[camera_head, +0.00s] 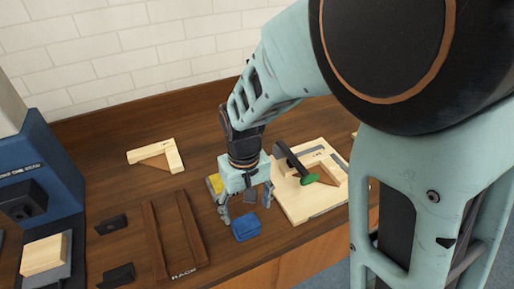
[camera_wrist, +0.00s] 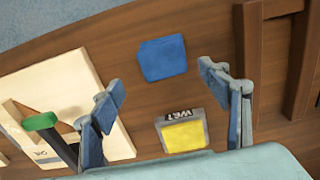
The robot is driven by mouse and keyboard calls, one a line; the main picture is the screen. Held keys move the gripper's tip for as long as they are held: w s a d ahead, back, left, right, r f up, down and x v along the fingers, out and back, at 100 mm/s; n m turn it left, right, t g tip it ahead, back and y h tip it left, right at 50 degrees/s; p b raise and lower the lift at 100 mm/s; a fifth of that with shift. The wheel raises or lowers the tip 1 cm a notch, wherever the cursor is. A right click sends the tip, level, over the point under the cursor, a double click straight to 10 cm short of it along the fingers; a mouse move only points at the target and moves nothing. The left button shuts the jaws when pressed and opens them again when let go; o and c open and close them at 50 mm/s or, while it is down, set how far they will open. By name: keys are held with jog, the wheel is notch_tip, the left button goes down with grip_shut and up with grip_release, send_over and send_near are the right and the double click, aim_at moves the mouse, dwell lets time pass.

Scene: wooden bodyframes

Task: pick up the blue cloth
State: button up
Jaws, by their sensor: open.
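The blue cloth (camera_head: 246,228) is a small folded square lying flat on the brown wooden table near its front edge. In the wrist view the cloth (camera_wrist: 163,58) lies beyond the fingertips, roughly between their lines. My gripper (camera_head: 246,204) is above and just behind the cloth, fingers pointing down. In the wrist view my gripper (camera_wrist: 163,85) has its two fingers wide apart with nothing between them. The cloth is not touched as far as I can see.
A yellow-topped pad (camera_wrist: 183,134) lies beside the cloth. A pale board (camera_head: 312,197) with a green-handled hammer (camera_head: 309,179) is at right. A wooden rack (camera_head: 160,250) is at left. A blue machine (camera_head: 40,165) stands farther left. Wood pieces (camera_head: 158,156) lie behind.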

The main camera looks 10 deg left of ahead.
aim_at(246, 224)
jog(key=shift+s+a+f+p, duration=0.15)
jog(key=shift+s+f, duration=0.1)
jog(key=shift+f, duration=1.4)
jog(key=shift+s+f+p, duration=0.15)
jog(key=shift+s+f, duration=0.05)
jog(key=shift+f, duration=1.4)
jog(key=c, duration=1.1)
jog(key=shift+r, duration=0.1)
